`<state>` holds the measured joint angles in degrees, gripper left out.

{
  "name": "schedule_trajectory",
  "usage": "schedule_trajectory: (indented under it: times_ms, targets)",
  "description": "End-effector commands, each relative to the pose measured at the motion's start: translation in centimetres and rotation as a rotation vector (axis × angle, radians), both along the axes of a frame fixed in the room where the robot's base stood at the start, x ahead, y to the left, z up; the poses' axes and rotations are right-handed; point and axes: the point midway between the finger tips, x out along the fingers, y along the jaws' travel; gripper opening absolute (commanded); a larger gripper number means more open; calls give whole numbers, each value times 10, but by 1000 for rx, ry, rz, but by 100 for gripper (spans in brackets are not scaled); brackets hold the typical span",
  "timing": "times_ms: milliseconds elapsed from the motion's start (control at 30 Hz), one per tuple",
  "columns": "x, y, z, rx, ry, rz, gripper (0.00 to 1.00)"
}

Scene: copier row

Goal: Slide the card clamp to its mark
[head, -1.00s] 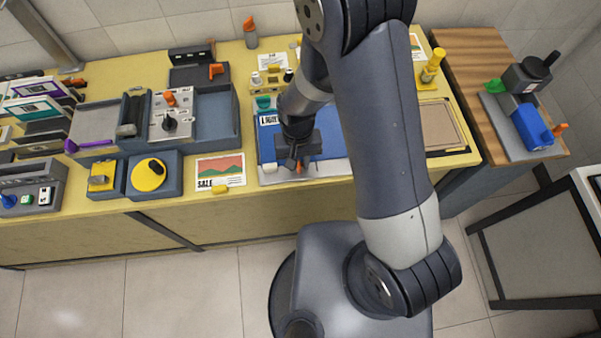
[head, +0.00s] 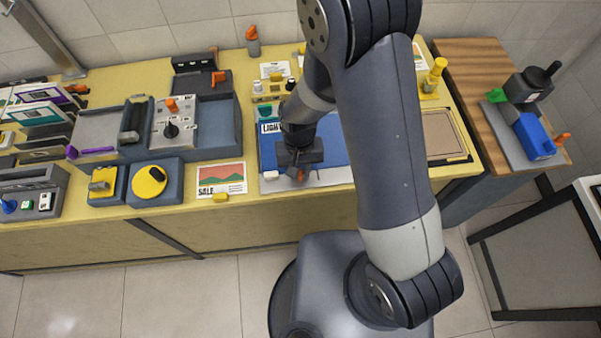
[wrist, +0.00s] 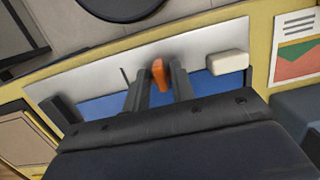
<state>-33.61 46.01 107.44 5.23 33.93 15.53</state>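A blue board (head: 335,135) with a pale strip (head: 330,178) along its front edge lies on the yellow counter. An upright orange tab (head: 300,176), apparently the card clamp's handle, stands at this strip. My gripper (head: 299,172) points down over it. In the wrist view the orange tab (wrist: 160,73) sits between my two fingers (wrist: 160,78), with no clear gap on either side, so they look shut on it. The clamp's lower part is hidden. A thin dark line (wrist: 125,75) crosses the pale strip left of the fingers and may be the mark.
A white block (wrist: 228,62) sits on the strip, right of my fingers in the wrist view. A SALE sheet (head: 222,178) and a yellow dial (head: 149,181) lie left of the board in the head view. A tan framed panel (head: 445,134) lies to its right.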

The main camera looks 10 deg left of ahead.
Motion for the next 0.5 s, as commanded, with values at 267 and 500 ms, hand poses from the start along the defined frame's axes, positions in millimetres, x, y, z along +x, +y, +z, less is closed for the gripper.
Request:
schedule_trajectory:
  times_ms: [267,500]
  targets:
    - [-6,-3,15,-10,16,0,25]
    - [-4,-2,41,-8,13,0,25]
